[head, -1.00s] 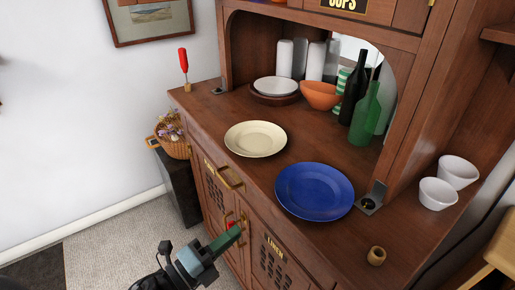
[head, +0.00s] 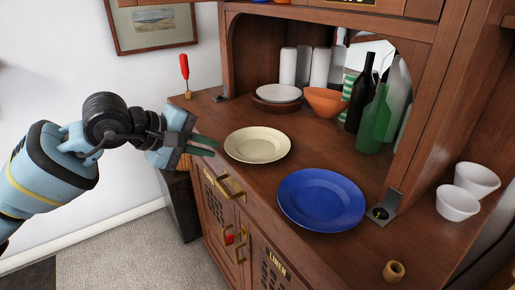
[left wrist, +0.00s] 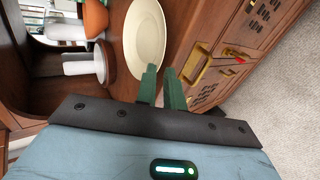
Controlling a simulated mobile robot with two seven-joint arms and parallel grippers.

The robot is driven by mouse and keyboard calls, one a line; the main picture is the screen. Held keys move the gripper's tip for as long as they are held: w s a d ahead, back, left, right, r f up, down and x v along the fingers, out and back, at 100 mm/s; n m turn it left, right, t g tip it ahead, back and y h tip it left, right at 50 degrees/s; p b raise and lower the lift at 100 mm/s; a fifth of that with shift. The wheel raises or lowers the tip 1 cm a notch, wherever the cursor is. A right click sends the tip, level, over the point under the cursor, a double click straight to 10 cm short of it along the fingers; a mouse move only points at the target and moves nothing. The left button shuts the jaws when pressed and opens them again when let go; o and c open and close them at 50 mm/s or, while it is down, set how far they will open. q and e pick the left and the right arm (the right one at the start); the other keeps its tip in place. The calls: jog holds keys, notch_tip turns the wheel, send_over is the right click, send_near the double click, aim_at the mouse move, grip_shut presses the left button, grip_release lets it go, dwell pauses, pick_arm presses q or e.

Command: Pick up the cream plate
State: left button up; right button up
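The cream plate (head: 258,145) lies flat on the wooden counter of the dresser, left of a blue plate (head: 321,200). It also shows in the left wrist view (left wrist: 146,40), just beyond the green fingers. My left gripper (head: 210,147) is at the left edge of the cream plate, near the counter's front edge. Its two green fingers (left wrist: 162,75) are a little apart with nothing seen between them. I cannot tell whether a fingertip touches the rim. My right gripper is not in view.
Behind the cream plate stand a stacked white plate and brown dish (head: 277,97), an orange bowl (head: 325,102) and green bottles (head: 374,125). A red-handled tool (head: 185,72) stands at the counter's back left. White cups (head: 457,203) and a small wooden ring (head: 394,271) are right.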

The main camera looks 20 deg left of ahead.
aim_at(231, 150)
pick_arm(q)
jog(key=shift+y, duration=0.4)
jog(key=shift+w+a+r+p+x, duration=0.1)
jog(key=shift+w+a+x, duration=0.05)
jog(key=shift+x, duration=1.05)
jog(key=shift+w+a+r+p+x, duration=0.1)
jog(key=shift+w+a+p+x, duration=0.05)
jog(key=shift+x, duration=1.05)
jog(key=shift+w+a+p+x, duration=0.1)
jog(key=shift+w+a+x, duration=0.1)
jog(key=shift+x, duration=1.05)
jog(key=shift+s, duration=0.1)
grip_shut()
jog(key=shift+r, duration=0.15)
